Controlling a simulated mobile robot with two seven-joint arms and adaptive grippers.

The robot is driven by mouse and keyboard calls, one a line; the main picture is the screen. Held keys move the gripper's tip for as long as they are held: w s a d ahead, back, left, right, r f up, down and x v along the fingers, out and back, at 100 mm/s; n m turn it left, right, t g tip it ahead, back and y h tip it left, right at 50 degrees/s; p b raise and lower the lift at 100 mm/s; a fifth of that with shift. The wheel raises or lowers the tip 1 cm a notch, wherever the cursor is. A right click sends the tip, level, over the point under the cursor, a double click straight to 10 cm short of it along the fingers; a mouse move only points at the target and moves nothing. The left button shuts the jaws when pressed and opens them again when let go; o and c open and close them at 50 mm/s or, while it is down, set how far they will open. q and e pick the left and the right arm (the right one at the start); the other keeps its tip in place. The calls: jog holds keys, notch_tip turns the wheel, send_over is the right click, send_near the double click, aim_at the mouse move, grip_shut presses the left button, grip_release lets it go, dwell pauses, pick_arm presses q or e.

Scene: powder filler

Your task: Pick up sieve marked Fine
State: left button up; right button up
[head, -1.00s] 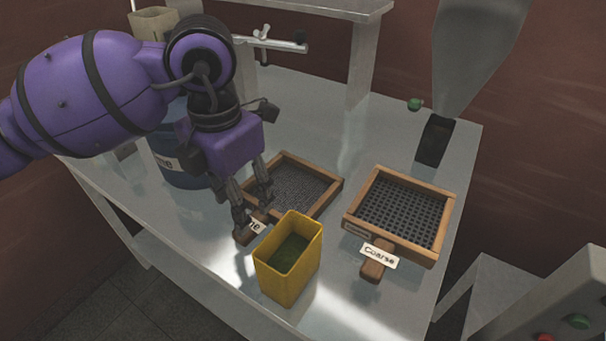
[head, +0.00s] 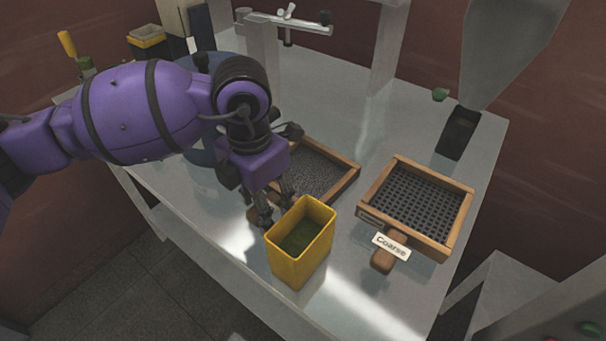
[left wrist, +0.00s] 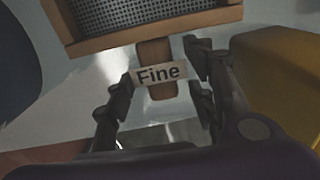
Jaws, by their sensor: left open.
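The Fine sieve (head: 322,175) is a wooden frame with fine grey mesh, lying on the metal table left of the Coarse sieve (head: 415,205). In the left wrist view, its wooden handle (left wrist: 156,54) carries a label (left wrist: 161,74) reading "Fine". My left gripper (head: 272,208) is open over this handle. In the left wrist view, the two fingers of my left gripper (left wrist: 160,90) stand on either side of the handle and label, apart from each other. In the head view the gripper and the yellow container hide much of the handle. My right gripper is not in view.
A yellow container (head: 285,262) with dark green contents stands just right of my left gripper, close to it. The Coarse sieve's handle points toward the front edge. A hopper chute (head: 505,50) hangs at the back right. A metal stand (head: 262,55) is behind.

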pick_arm(q)
jog(key=shift+r, duration=0.1)
grip_shut()
